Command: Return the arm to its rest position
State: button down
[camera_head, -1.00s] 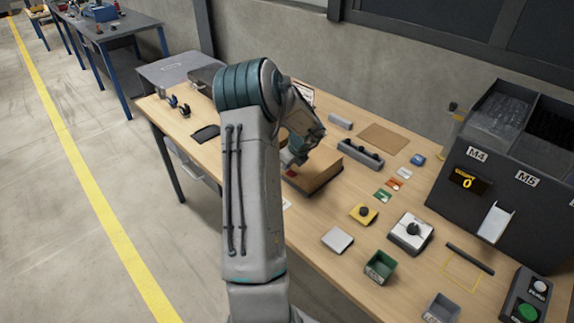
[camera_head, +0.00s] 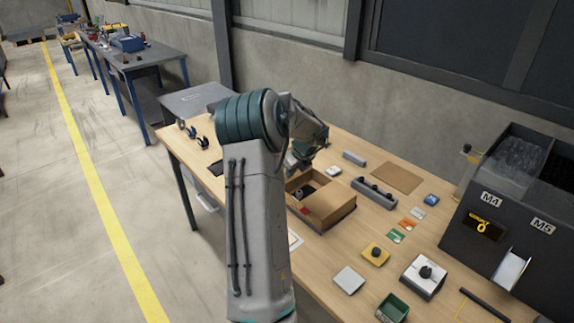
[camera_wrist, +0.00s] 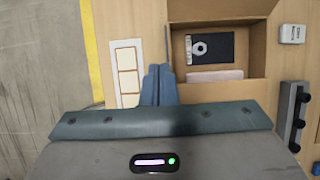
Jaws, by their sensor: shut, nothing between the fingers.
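My gripper (camera_wrist: 159,72) shows in the wrist view with its two blue-grey fingers together and nothing between them. It is above the bench, beside the left side of an open cardboard box (camera_wrist: 258,88). In the head view, my gripper (camera_head: 299,164) is partly hidden by my arm and hangs over the back left part of the box (camera_head: 330,209). Inside the box, the wrist view shows a dark card with a ring-shaped mark (camera_wrist: 211,48) and a pale pinkish piece (camera_wrist: 215,75).
A white framed panel (camera_wrist: 127,72) lies left of the box. A grey rail with black knobs (camera_head: 374,193) stands to its right. A yellow block (camera_head: 375,254), a white block with a knob (camera_head: 423,277) and a green bin (camera_head: 393,308) stand nearer. A dark M4/M5 feeder (camera_head: 487,228) is at right.

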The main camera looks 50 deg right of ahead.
jog(key=shift+w+d+r, duration=0.25)
jog(key=shift+w+r, duration=0.7)
jog(key=shift+r, duration=0.15)
jog(key=w+a+r+n+y, duration=0.1)
jog(key=a+r+n, duration=0.4)
jog(key=a, duration=0.5)
jog(key=w+a+r+n+y, duration=0.1)
jog(key=a+r+n, duration=0.2)
jog(key=a+n, duration=0.6)
jog(key=w+a+r+n+y, duration=0.1)
jog(key=a+r+n, duration=0.3)
jog(key=a, duration=0.8)
jog(key=s+a+n+h, duration=0.1)
jog(key=s+a+n, duration=0.7)
jog(key=a+n, duration=0.2)
jog(key=s+a+n+g+h+b, duration=0.1)
jog(key=s+a+n, duration=0.7)
jog(key=a+n, duration=0.2)
jog(key=shift+a+f+n, duration=0.3)
jog(key=shift+a, duration=0.15)
